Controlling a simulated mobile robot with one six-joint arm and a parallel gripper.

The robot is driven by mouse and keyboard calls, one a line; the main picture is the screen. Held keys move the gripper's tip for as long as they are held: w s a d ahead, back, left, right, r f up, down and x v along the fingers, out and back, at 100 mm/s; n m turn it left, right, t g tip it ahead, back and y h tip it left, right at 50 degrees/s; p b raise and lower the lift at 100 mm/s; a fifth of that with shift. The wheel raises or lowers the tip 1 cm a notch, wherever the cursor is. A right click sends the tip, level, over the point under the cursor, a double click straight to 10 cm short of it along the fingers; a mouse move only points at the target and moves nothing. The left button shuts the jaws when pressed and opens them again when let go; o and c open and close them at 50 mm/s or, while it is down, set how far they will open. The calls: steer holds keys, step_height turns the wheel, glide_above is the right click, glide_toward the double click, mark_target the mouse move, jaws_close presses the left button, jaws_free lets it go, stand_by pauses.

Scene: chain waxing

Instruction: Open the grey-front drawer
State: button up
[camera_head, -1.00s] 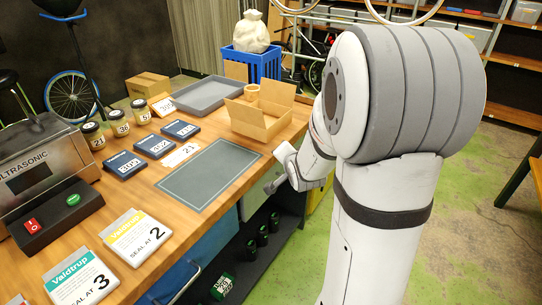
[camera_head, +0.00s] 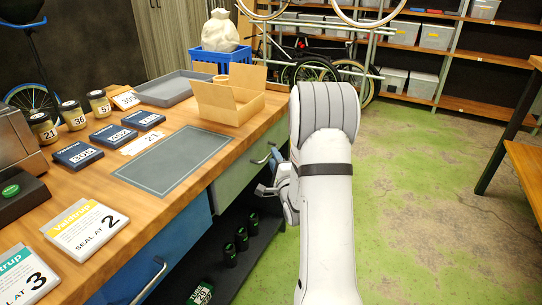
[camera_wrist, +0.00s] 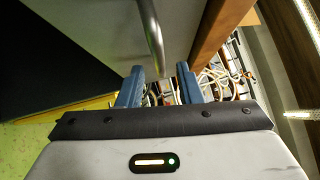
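The grey-front drawer (camera_head: 236,172) is under the wooden bench top, and looks shut in the head view. Its bar handle (camera_head: 262,158) is on the front. My gripper (camera_head: 266,190) is beside the drawer front, just below the handle in that view. In the wrist view the blue fingers of my gripper (camera_wrist: 160,72) are apart, with nothing held. The metal handle (camera_wrist: 151,30) runs down the picture towards the gap between the fingertips, in front of the grey drawer front (camera_wrist: 105,25). I cannot tell whether the fingertips are around it.
A blue-front drawer (camera_head: 178,238) with its own handle is nearer me. Dark jars stand on a low shelf (camera_head: 262,240) below. An open cardboard box (camera_head: 228,105) and a dark mat (camera_head: 172,160) are on the bench. The green floor to the right is clear.

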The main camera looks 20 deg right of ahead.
steer(key=shift+w+d+r, duration=0.1)
steer(key=shift+w+r, duration=0.05)
steer(key=shift+w, duration=0.8)
steer(key=shift+w+d+r, duration=0.1)
steer(key=shift+w, duration=0.85)
jaws_close()
